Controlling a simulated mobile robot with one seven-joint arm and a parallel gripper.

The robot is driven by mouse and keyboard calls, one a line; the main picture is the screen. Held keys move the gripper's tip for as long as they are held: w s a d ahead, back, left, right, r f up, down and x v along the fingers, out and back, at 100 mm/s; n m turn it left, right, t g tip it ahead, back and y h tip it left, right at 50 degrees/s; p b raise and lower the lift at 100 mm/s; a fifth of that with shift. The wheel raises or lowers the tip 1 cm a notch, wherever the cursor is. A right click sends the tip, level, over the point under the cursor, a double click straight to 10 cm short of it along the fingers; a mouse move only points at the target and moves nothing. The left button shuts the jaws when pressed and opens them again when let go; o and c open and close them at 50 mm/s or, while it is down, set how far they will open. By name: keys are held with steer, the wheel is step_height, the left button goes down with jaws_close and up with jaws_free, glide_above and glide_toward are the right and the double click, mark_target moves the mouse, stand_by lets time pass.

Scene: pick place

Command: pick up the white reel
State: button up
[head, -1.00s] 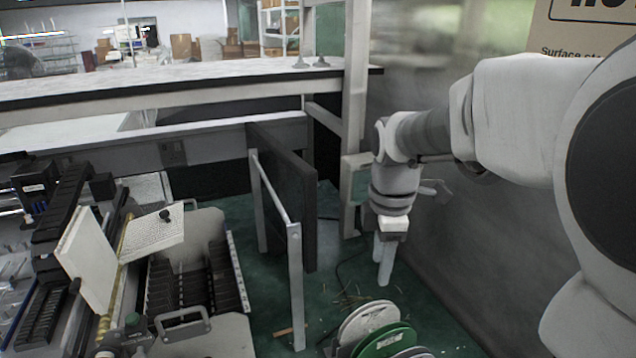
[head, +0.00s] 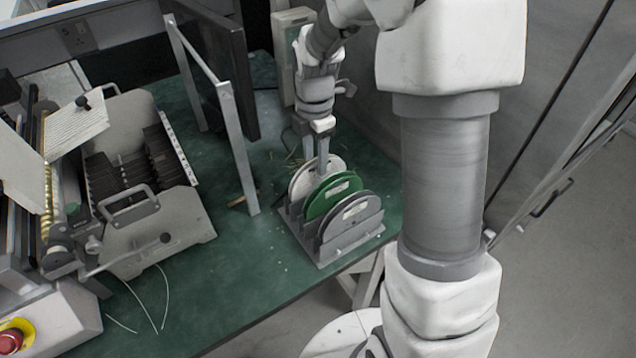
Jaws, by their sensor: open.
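The white reel (head: 302,184) stands upright at the back of a grey rack (head: 333,254), behind a green reel (head: 331,197) and a grey reel (head: 349,219). Its front is partly covered by the green reel. My gripper (head: 316,168) points down at the white reel's upper edge, with its fingers apart. The fingertips overlap the top of the reel in this view, and I cannot tell whether they touch it. Nothing is held.
The rack stands on a green bench top (head: 238,270) near its right edge. A metal frame with a dark panel (head: 233,130) stands to the left of my gripper. A machine with a slotted tray (head: 145,185) fills the left side. The bench front is mostly clear.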

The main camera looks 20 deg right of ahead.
mark_target(318, 182)
steer(key=f, duration=0.4)
steer(key=f+b, duration=0.1)
steer(key=shift+s+d+f, duration=0.1)
steer(key=shift+d+f, duration=0.2)
steer(key=shift+f, duration=0.1)
jaws_close()
steer(key=shift+r, duration=0.1)
